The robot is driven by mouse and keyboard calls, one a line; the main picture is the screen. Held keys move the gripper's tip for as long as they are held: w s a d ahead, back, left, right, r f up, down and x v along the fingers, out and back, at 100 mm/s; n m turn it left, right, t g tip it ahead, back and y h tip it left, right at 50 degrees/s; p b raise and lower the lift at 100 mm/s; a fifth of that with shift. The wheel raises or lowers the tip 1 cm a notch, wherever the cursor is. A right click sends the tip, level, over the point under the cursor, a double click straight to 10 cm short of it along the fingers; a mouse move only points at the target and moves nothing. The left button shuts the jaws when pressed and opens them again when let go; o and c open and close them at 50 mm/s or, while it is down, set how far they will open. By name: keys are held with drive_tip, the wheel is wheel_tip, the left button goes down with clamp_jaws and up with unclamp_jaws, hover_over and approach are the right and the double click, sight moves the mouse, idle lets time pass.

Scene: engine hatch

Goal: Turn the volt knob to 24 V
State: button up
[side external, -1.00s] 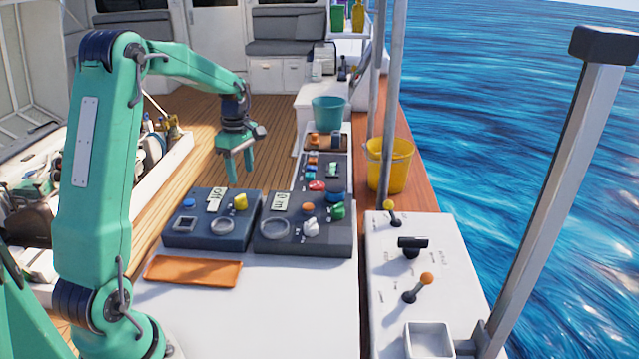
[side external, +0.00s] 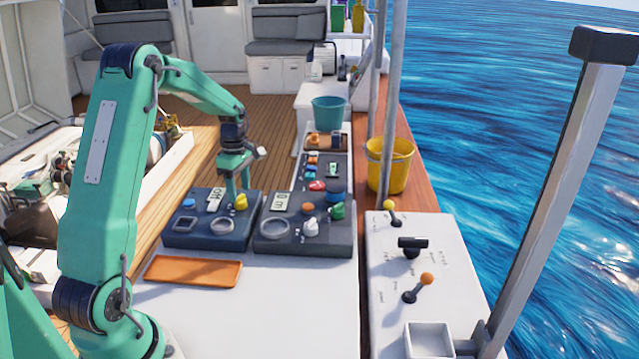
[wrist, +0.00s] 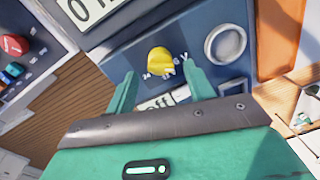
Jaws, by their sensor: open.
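The yellow knob (side external: 241,202) sits on the left dark blue panel (side external: 190,238), right of a small white display (side external: 215,199). In the wrist view the yellow knob (wrist: 159,60) lies just past my fingertips, midway between them, with white lettering beside it partly covered. The display (wrist: 165,101) shows "off" in the wrist view and is partly hidden by my gripper. My gripper (side external: 235,192) is open and points down over the knob. In the wrist view my gripper (wrist: 160,76) has a finger on each side of the knob; I cannot tell whether either touches it.
A round gauge (side external: 222,226) and a blue button (side external: 189,202) share the panel. A second panel (side external: 305,238) with knobs stands close on the right. An orange tray (side external: 193,270) lies in front. The white top below is clear.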

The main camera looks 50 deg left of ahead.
sight(240, 196)
drive_tip(key=shift+f, duration=1.6)
drive_tip(key=shift+c, duration=0.4)
drive_tip(key=c, duration=0.9)
drive_tip(key=shift+o, duration=0.2)
